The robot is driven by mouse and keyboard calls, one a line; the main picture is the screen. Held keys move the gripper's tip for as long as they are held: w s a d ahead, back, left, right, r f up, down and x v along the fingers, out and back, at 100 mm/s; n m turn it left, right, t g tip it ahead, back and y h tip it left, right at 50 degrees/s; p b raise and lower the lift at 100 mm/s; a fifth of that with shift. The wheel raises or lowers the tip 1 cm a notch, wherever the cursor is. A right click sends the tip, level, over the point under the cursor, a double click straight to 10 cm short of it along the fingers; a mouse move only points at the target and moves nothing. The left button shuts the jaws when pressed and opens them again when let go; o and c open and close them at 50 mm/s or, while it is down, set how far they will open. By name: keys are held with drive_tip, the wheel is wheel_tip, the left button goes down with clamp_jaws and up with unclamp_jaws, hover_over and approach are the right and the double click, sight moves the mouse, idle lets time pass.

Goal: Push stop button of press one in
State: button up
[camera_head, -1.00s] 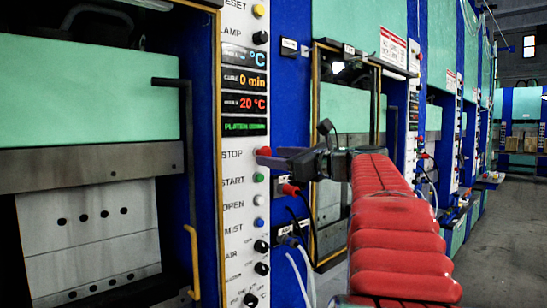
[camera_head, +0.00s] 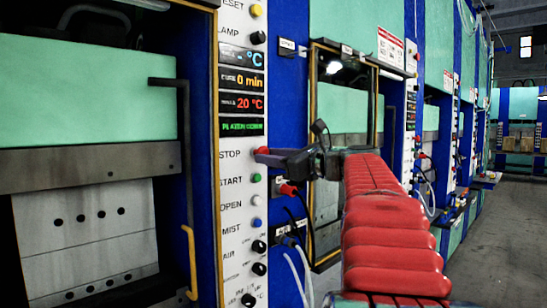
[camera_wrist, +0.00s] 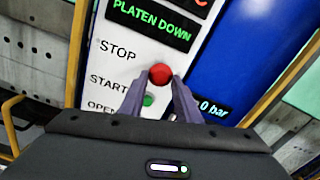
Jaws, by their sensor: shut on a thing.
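The red stop button (camera_head: 262,150) of the near press sticks out of the white control panel, beside the label STOP. In the wrist view the round red button (camera_wrist: 160,73) lies at the tips of my gripper (camera_wrist: 160,84), with one grey finger on each side. The fingers are shut on the button. In the head view my gripper (camera_head: 268,157) reaches the panel from the right, and its tips partly overlap the button. How far the button is pressed in cannot be told.
The green start button (camera_head: 257,178) is just below, with white and blue buttons and black knobs under it. The display reads PLATEN DOWN (camera_wrist: 155,18). A yellow handle (camera_head: 191,262) stands left of the panel. More presses line the right, beside open floor (camera_head: 505,225).

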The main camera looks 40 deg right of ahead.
clamp_jaws()
drive_tip(key=shift+w, duration=0.8)
drive_tip(key=o, duration=1)
unclamp_jaws()
drive_tip(key=shift+w, duration=0.1)
drive_tip(key=s, duration=1.4)
drive_tip(key=shift+d, duration=0.15)
